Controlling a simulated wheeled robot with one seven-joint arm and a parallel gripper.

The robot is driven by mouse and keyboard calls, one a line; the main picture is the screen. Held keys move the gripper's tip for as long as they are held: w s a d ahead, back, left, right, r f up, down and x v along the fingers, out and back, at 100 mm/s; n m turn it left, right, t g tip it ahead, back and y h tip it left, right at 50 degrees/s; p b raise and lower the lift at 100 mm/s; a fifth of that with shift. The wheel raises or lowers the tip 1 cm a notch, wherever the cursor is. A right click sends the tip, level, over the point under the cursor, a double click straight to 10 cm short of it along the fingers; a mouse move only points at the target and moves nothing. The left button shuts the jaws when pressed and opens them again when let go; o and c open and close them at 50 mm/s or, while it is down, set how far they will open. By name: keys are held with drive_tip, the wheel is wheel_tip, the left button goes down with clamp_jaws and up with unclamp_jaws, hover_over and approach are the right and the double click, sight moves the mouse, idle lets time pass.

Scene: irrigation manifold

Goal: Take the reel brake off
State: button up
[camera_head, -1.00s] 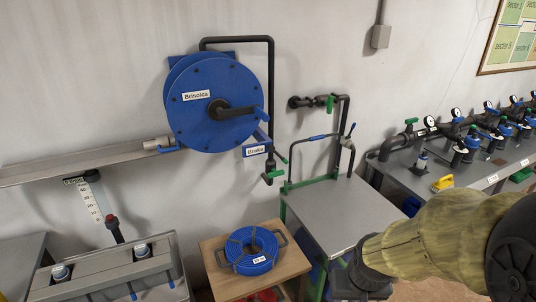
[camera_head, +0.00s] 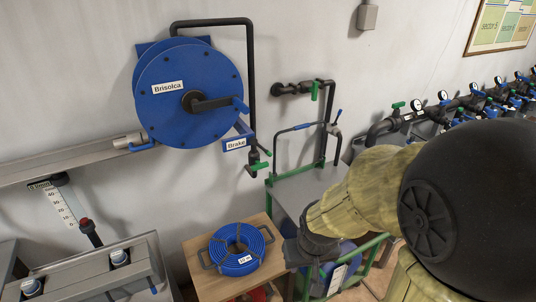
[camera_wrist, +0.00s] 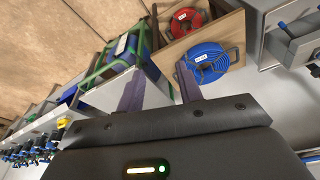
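The blue hose reel (camera_head: 212,75), labelled "Brisolca", hangs on the wall at upper left in the head view, with a black crank arm across its face. A "Brake" label (camera_head: 236,144) sits on a blue bracket at the reel's lower right. The bracket (camera_head: 243,127) is partly behind the reel, and I cannot tell the brake's setting. My gripper (camera_wrist: 160,85) shows two fingers apart in the wrist view, with nothing between them. It is below and right of the reel, away from the brake; its fingers are hard to make out in the head view.
A blue hose coil (camera_head: 238,248) lies on a wooden stand (camera_head: 205,285); it also shows in the wrist view (camera_wrist: 207,62). A green-framed cart (camera_head: 290,190) is partly behind my arm. A green-handled valve (camera_head: 259,165) hangs right of the brake. Wall pipes stand right of the reel.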

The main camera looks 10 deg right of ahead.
sight(270, 154)
drive_tip(key=w+d+f+n+t+y+b, duration=0.1)
drive_tip(key=w+n+t+y+b, duration=0.1)
drive_tip(key=w, duration=0.9)
drive_tip(key=w+d+f+n+t+y+b, duration=0.1)
drive_tip(key=w+n+t+b, duration=0.4)
drive_tip(key=w, duration=0.6)
drive_tip(key=w+d+f+n+t+y+b, duration=0.2)
drive_tip(key=w+t, duration=0.5)
drive_tip(key=w, duration=0.5)
drive_tip(key=d+n+b, duration=0.1)
drive_tip(key=n, duration=0.1)
drive_tip(key=shift+d+f+n+y+b, duration=0.15)
drive_tip(key=shift+d+n+y+b, duration=0.1)
drive_tip(key=shift+n+y+b, duration=0.05)
drive_tip(key=shift+w, duration=0.15)
drive_tip(key=p+x, duration=0.1)
drive_tip(key=x, duration=0.7)
drive_tip(key=p+x, duration=0.2)
drive_tip(key=x, duration=0.7)
drive_tip(key=shift+w+p, duration=0.2)
drive_tip(key=shift+p, duration=0.1)
drive_tip(key=shift+c, duration=0.3)
clamp_jaws()
